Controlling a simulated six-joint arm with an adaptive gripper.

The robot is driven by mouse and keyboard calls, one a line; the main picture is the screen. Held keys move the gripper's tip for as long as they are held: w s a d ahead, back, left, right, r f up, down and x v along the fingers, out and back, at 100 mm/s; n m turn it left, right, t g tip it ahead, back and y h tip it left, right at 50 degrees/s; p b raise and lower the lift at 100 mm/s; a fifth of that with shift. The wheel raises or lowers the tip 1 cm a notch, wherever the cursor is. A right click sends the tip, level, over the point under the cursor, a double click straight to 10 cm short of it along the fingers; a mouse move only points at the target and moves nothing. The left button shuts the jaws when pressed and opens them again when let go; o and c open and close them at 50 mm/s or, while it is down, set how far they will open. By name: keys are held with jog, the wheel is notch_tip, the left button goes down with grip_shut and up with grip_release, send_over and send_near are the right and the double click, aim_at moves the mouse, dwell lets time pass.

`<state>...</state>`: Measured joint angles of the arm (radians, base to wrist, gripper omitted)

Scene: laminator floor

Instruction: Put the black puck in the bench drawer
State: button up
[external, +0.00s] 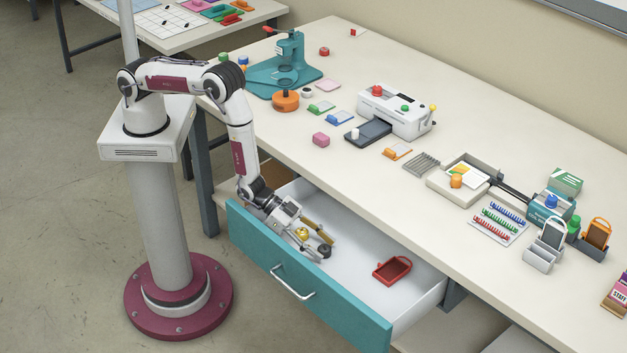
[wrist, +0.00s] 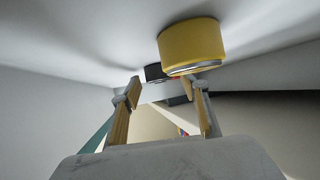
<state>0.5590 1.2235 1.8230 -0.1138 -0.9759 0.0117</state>
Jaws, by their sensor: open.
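The black puck (external: 323,251) is inside the open teal-fronted bench drawer (external: 311,290), toward its left part. My gripper (external: 311,250) reaches down into the drawer beside it. In the wrist view, the two fingers of my gripper (wrist: 162,88) are apart with nothing gripped between them. A dark round thing (wrist: 153,73), apparently the black puck, shows just beyond the fingertips; contact cannot be told. A yellow puck (external: 302,232) lies close by in the drawer and looms large in the wrist view (wrist: 190,46).
A red tray-like holder (external: 392,270) lies in the drawer's right part. A yellow-brown bar (external: 318,230) lies behind the pucks. The white drawer floor between has free room. The bench top (external: 350,175) above carries a laminator (external: 394,112), a teal press (external: 287,66) and small parts.

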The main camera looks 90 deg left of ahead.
aim_at(325, 248)
jog(key=shift+v, duration=1.6)
jog(key=shift+w+r, duration=0.1)
jog(key=shift+r, duration=3.35)
